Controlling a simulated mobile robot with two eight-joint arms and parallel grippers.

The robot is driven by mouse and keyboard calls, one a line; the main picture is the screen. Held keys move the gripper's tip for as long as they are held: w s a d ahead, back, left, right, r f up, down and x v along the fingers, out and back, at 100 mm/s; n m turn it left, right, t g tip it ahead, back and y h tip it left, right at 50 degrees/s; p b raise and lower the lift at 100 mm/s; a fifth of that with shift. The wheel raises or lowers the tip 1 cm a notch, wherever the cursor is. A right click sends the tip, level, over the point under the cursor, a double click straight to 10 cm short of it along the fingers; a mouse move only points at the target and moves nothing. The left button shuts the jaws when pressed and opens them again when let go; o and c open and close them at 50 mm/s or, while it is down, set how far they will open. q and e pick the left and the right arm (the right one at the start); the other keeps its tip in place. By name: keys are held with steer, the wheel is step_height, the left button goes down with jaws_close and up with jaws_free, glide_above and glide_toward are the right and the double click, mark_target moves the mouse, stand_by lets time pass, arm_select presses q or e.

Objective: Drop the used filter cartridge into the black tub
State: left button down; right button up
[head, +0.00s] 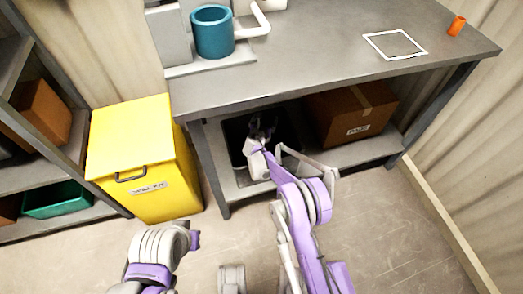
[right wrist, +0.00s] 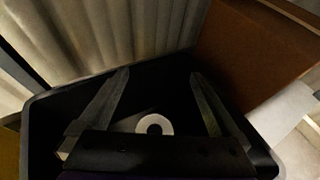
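The black tub (head: 231,131) stands on the shelf under the grey bench. It also fills much of the right wrist view (right wrist: 45,130). A white ring-shaped end with a dark centre (right wrist: 146,121) shows inside the tub, below and between my fingers; it looks like the used filter cartridge, its body hidden or too dark to see. My right gripper (head: 262,125) is over the tub. In the right wrist view its two fingers (right wrist: 160,74) are spread apart with nothing between the tips. My left arm is folded at the lower left; its purple end (head: 194,240) does not show its fingers clearly.
A cardboard box (head: 350,112) sits right of the tub, close beside my right gripper. The bench top (head: 300,60) is above it. A yellow lidded bin (head: 140,150) stands left. A teal cylinder (head: 212,35) and an orange cylinder (head: 457,26) are on the bench.

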steer(key=p+v, duration=0.1)
steer(key=v, duration=0.9)
steer(key=shift+s+r+p, duration=0.25)
steer(key=shift+s+p, duration=0.1)
steer(key=shift+p, duration=0.05)
